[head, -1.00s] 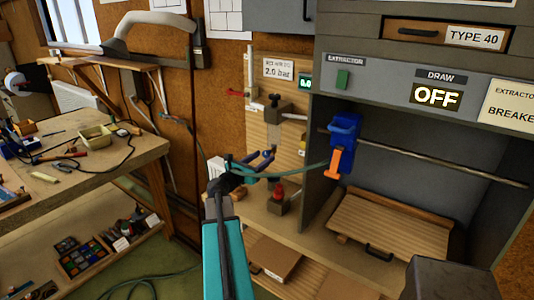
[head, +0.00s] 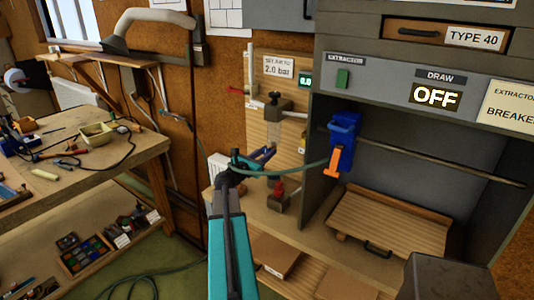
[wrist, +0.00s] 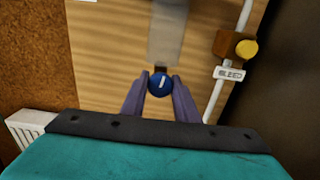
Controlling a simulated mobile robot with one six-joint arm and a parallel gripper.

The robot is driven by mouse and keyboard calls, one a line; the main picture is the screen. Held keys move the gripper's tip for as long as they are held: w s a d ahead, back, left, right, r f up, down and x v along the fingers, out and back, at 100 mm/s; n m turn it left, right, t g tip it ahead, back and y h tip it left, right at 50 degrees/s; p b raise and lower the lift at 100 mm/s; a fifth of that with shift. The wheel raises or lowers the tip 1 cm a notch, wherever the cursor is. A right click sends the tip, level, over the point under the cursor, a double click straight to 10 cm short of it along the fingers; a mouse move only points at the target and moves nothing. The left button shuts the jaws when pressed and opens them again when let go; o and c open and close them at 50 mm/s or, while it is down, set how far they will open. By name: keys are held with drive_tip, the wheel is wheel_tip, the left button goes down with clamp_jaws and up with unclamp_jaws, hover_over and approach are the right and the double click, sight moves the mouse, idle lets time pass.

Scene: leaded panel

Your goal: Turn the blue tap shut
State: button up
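The blue tap (wrist: 160,84) shows in the wrist view as a round blue knob with a pale line, almost upright, on its face. It sits on the wooden board below a grey translucent tube. My gripper (wrist: 160,80) points at it, with one purple finger on each side of the knob. The fingers are apart; I cannot tell whether they touch the knob. In the head view my gripper (head: 264,155) is in front of the board's lower part, and the tap cannot be made out there.
A yellow knob (wrist: 246,48) beside a BLEED label (wrist: 229,73) is right of the tap. A red-topped fitting (head: 278,196) stands below my gripper. A blue and orange tool (head: 343,140) hangs at the cabinet's left wall. A green hose crosses near my wrist.

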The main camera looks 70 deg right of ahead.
drive_tip(key=shift+f+m+b, duration=0.2)
drive_tip(key=shift+m+b, duration=0.1)
drive_tip(key=shift+b, duration=0.35)
drive_tip(key=shift+s+r+m+b, duration=0.1)
drive_tip(key=shift+m+b, duration=0.4)
drive_tip(key=shift+b, duration=0.15)
drive_tip(key=o, duration=1.1)
drive_tip(key=shift+c, duration=0.2)
drive_tip(key=shift+r, duration=0.1)
drive_tip(key=shift+a, duration=0.1)
drive_tip(key=b+v, duration=0.3)
drive_tip(key=v, duration=1)
drive_tip(key=shift+a+b, duration=0.3)
drive_tip(key=shift+b, duration=0.05)
